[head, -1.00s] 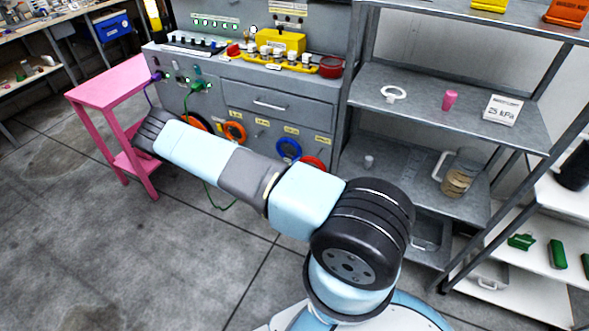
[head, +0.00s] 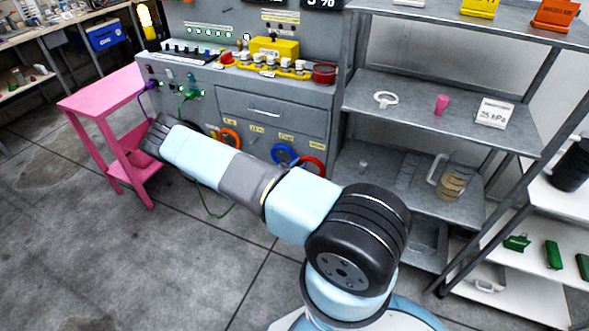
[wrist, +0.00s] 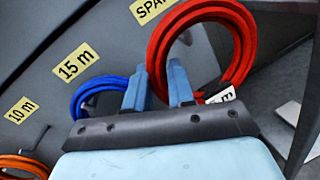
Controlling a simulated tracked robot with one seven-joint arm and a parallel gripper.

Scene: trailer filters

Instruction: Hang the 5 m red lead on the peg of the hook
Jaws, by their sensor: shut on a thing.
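The red lead (wrist: 246,42) is a coiled loop at the top right of the wrist view, below a yellow label (wrist: 153,8) that starts "SPA". A white tag (wrist: 221,94) on it shows an "m"; its number is unclear. My gripper (wrist: 158,82) is shut on the left side of this coil, which passes between the two blue fingers. In the head view the red lead (head: 314,165) shows low on the grey cabinet, partly behind my arm, and my gripper is hidden there. I cannot make out the peg behind the red coil, or whether the coil rests on it.
A blue lead (wrist: 78,102) hangs left of the red one under the 15 m label (wrist: 76,62); an orange lead (wrist: 22,163) is under the 10 m label (wrist: 20,110). A metal shelf (head: 415,107) stands right of the cabinet, a pink table (head: 98,92) left. A green cable (head: 205,205) droops to the floor.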

